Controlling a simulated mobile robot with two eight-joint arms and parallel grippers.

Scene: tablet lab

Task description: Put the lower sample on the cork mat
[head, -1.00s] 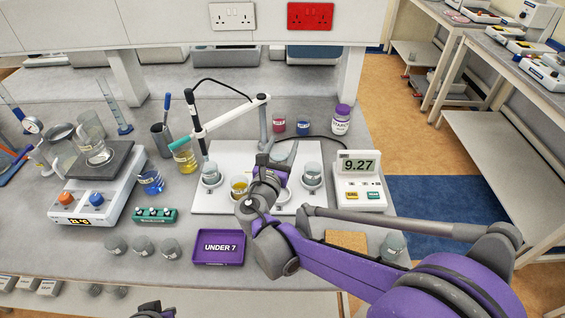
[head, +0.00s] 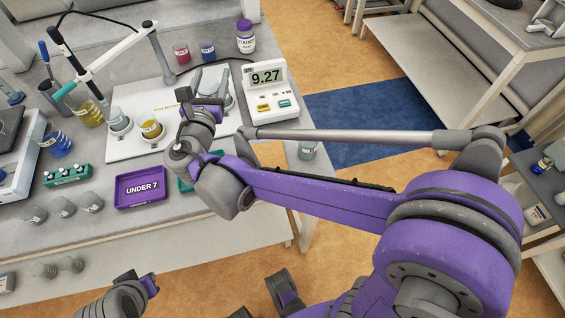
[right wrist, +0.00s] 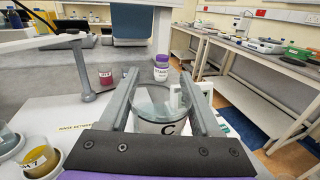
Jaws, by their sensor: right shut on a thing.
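In the right wrist view a clear glass beaker marked C (right wrist: 165,127) stands between the two fingers of my right gripper (right wrist: 158,80), which is shut on it. In the head view this gripper (head: 206,94) is over the right end of the white board, and its hand partly hides the beaker. The tan cork mat (head: 268,153) lies near the bench's right edge, partly hidden by my right arm. My left gripper (head: 142,284) is low in the head view; its jaws are unclear.
The meter (head: 265,88) reads 9.27, right of the board. A purple tray marked UNDER 7 (head: 140,199) lies at the front, with a mostly hidden green tray (head: 186,186) beside it.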

